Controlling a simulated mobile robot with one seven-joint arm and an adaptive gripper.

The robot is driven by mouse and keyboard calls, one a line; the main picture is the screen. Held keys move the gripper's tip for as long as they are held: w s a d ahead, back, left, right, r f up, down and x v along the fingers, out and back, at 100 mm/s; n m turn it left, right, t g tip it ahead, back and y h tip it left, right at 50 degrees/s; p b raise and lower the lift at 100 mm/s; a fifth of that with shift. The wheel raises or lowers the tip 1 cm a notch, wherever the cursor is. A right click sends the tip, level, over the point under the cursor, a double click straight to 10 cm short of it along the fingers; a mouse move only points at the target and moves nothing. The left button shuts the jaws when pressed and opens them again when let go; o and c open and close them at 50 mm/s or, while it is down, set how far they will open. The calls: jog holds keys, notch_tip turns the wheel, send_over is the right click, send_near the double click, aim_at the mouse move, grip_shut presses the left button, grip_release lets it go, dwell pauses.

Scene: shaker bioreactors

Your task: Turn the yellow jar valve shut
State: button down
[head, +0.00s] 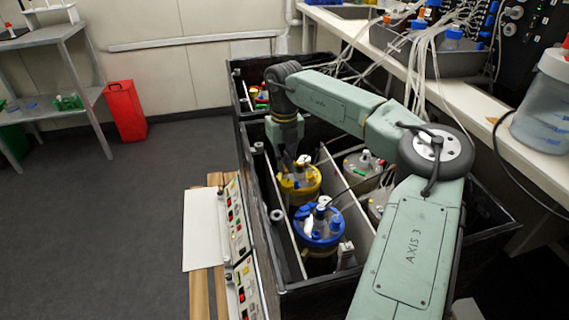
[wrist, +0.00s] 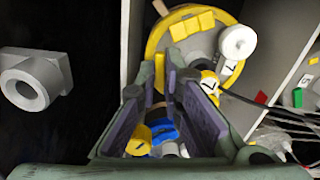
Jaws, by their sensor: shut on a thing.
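The yellow-lidded jar (head: 300,182) stands in a compartment of the black shaker box, with my gripper (head: 291,163) reaching down onto its top from behind. In the wrist view the yellow lid (wrist: 165,35) fills the upper middle. My gripper (wrist: 165,90) has its two fingers on either side of a small valve (wrist: 162,132) with blue and yellow parts, and is shut on it. The fingers hide part of the valve, so I cannot tell its exact turn angle.
A blue-lidded jar (head: 318,226) stands in front of the yellow one, and grey-lidded jars (head: 363,165) stand to the right past a light divider (head: 352,218). A control panel (head: 238,220) lines the box's left side. Tubes hang from the bench (head: 500,130).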

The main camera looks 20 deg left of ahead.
jog(key=shift+m, duration=0.7)
jog(key=c, duration=1.7)
grip_release()
jog(key=shift+r, duration=0.1)
notch_tip(320, 180, up, 12)
jog(key=shift+f, duration=0.1)
